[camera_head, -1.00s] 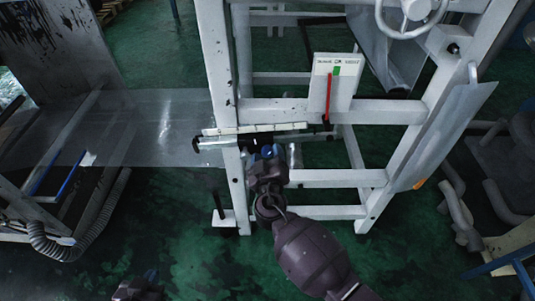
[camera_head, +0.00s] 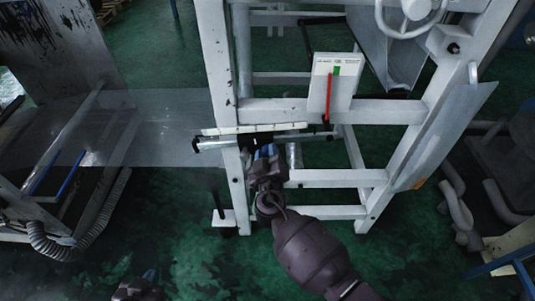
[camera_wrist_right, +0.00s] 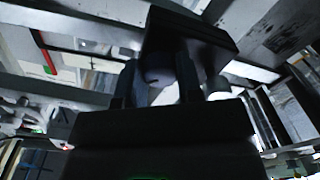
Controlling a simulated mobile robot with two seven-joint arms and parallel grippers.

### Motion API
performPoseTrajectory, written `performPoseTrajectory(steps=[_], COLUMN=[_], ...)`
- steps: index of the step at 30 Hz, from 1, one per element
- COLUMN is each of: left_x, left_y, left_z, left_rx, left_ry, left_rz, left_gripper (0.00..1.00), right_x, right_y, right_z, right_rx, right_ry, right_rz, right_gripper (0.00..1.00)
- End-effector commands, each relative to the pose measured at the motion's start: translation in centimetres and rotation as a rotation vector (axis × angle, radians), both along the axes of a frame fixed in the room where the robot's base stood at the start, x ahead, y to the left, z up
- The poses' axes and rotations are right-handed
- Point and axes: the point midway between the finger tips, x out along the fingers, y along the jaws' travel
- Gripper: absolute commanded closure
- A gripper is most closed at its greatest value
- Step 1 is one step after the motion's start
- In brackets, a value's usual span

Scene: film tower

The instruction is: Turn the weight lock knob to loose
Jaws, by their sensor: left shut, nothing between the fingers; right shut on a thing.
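My right gripper (camera_head: 266,152) is at the white frame's crossbar, just below a bar with dark parts (camera_head: 258,138). In the right wrist view its two fingers (camera_wrist_right: 160,82) are shut on a dark rounded piece (camera_wrist_right: 157,74), which looks like the weight lock knob. A dark block sits just beyond the fingers there. In the head view the gripper hides the knob, and its turn position cannot be read. My left gripper (camera_head: 151,276) is shut and empty at the bottom edge, well away from the frame.
The white steel frame (camera_head: 218,90) surrounds the work spot. A white plate (camera_head: 345,85) with a red pointer (camera_head: 329,98) and green mark (camera_head: 336,71) stands above right. A clear film (camera_head: 165,125) runs left. A handwheel (camera_head: 412,12) is at the top. Green floor is open below.

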Motion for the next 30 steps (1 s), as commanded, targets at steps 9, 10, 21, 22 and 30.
performPoseTrajectory(steps=[9,10,21,22,30], left_x=[-0.01,0.01,0.21,0.23,0.39], left_y=[-0.06,-0.07,-0.13,-0.13,-0.11], left_z=[-0.29,-0.31,-0.03,0.03,0.62], left_rx=[0.0,0.0,-0.002,-0.002,-0.001], left_ry=[0.002,0.002,-0.003,-0.004,-0.012], left_rz=[-0.001,-0.001,-0.001,-0.001,0.0], left_gripper=[1.0,1.0,1.0,1.0,1.0], right_x=[-0.04,-0.04,-0.01,0.0,0.02], right_y=[-0.02,-0.03,0.01,0.01,0.03], right_z=[-0.17,-0.16,0.07,0.08,0.2], right_rx=[-0.187,-0.213,-0.563,-0.591,-0.849], right_ry=[0.001,0.002,0.0,0.0,-0.001], right_rz=[0.0,0.001,0.0,0.0,0.0], right_gripper=[0.9,0.9,0.9,0.9,0.9])
